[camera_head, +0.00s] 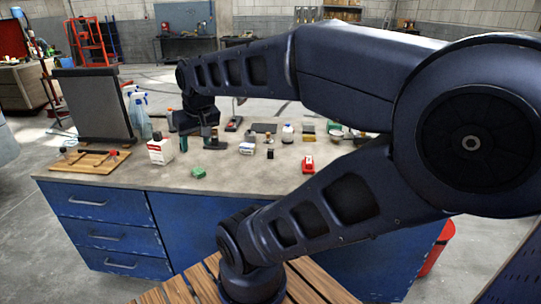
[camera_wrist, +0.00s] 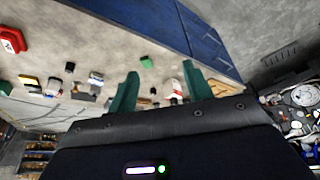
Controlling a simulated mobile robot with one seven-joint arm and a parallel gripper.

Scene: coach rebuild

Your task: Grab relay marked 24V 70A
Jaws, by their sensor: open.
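No marking reading 24V 70A is legible in either view, so I cannot tell which small part is the relay. A small black block (camera_wrist: 70,67) lies on the bench top in the wrist view, with a green block (camera_wrist: 146,62) to its right. The green block also shows near the bench's front in the head view (camera_head: 199,173). My gripper (camera_head: 190,130) is above the left-middle of the bench, pointing down. In the wrist view its two teal fingers (camera_wrist: 160,70) are spread apart, with no object seen held between them. My arm hides part of the bench's right side.
The front middle is mostly clear.

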